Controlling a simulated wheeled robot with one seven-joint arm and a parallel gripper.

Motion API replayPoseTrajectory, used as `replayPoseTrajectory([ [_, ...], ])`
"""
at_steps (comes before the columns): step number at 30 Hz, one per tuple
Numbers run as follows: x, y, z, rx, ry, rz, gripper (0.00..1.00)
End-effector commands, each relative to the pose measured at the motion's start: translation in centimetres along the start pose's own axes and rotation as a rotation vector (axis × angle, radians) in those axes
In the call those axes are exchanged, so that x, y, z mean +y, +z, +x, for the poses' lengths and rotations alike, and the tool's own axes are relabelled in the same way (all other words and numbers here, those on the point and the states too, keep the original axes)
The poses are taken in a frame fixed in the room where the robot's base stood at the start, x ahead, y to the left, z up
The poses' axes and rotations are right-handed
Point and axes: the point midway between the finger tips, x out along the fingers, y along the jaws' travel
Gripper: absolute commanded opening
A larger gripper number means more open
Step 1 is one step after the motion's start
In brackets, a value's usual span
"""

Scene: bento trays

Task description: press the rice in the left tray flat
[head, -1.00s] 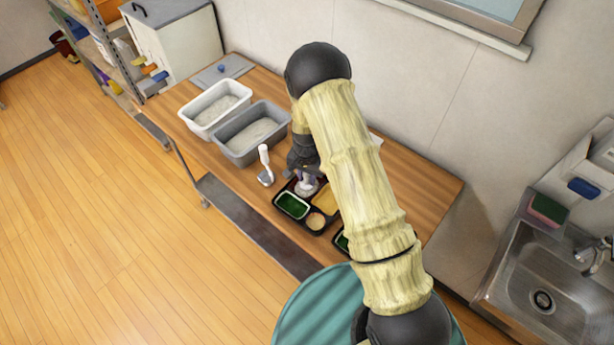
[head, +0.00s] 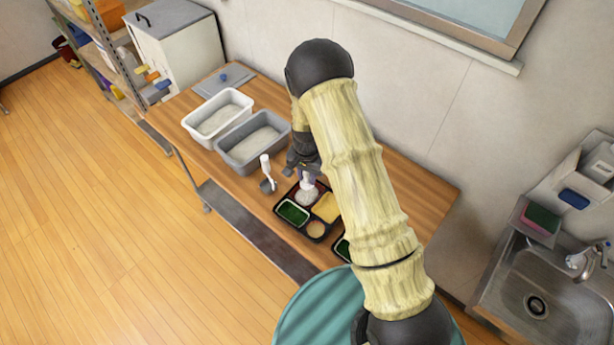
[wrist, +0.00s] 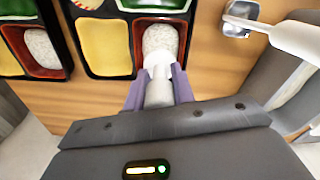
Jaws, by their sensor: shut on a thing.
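The left tray (head: 282,209) is black and lies on the wooden table; the wrist view also shows it (wrist: 83,45). Its rice (head: 306,195) is a whitish, rounded patch in the compartment nearest my gripper, also seen in the wrist view (wrist: 160,38). My gripper (head: 306,173) has purple fingers and is shut on a white presser (wrist: 158,92), held over the near edge of the rice. I cannot tell whether the presser touches the rice, or how flat the rice is. The tray's other compartments hold green, yellow and pale round food.
A white-handled scoop (head: 266,170) lies left of the tray. A white tub (head: 188,122) and a grey tub (head: 228,153) stand behind it. My arm hides most of the right tray, whose green food (head: 342,247) shows. Bare table lies to the right of my arm.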

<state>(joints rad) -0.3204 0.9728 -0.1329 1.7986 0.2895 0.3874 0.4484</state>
Motion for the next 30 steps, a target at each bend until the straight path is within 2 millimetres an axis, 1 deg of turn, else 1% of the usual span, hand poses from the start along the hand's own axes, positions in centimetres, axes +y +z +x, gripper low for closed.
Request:
replayPoseTrajectory([
  [1, 0.0, 0.0, -0.6, 0.001, 0.000, 0.000, 0.00],
  [10, 0.0, 0.0, -2.4, 0.002, -0.001, 0.000, 0.00],
  [26, 0.0, 0.0, -2.4, 0.001, -0.001, 0.000, 0.00],
  [28, 0.2, -0.1, -2.4, 0.001, 0.000, -0.003, 0.00],
  [30, 0.9, -0.2, -2.2, 0.000, 0.003, -0.021, 0.00],
])
